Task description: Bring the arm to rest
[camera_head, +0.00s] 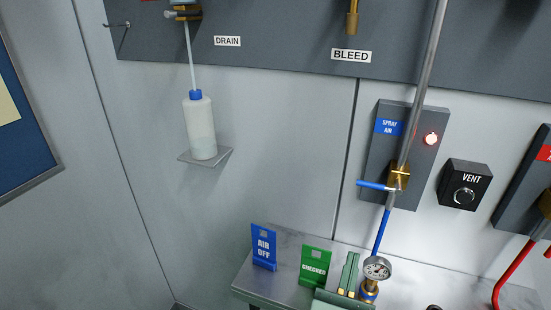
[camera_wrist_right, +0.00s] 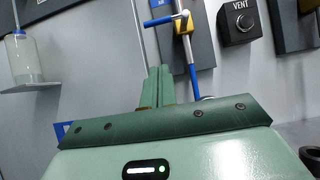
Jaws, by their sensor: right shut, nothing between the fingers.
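My right gripper (camera_head: 350,258) comes in at the bottom of the head view, over the front part of the grey bench (camera_head: 250,283). Its two green fingers are together with nothing between them. The fingers also show in the right wrist view (camera_wrist_right: 158,75), pointing up toward the wall below the brass valve (camera_wrist_right: 183,24). In the head view this valve (camera_head: 398,177) has its blue handle (camera_head: 372,185) lying across the pipe. My left gripper is in neither view.
A pressure gauge (camera_head: 377,268) stands close to the right of my fingers. A green CHECKED tag (camera_head: 314,266) and a blue AIR OFF tag (camera_head: 264,246) stand on the bench to the left. A bottle (camera_head: 200,128) sits on a small wall shelf (camera_head: 222,159).

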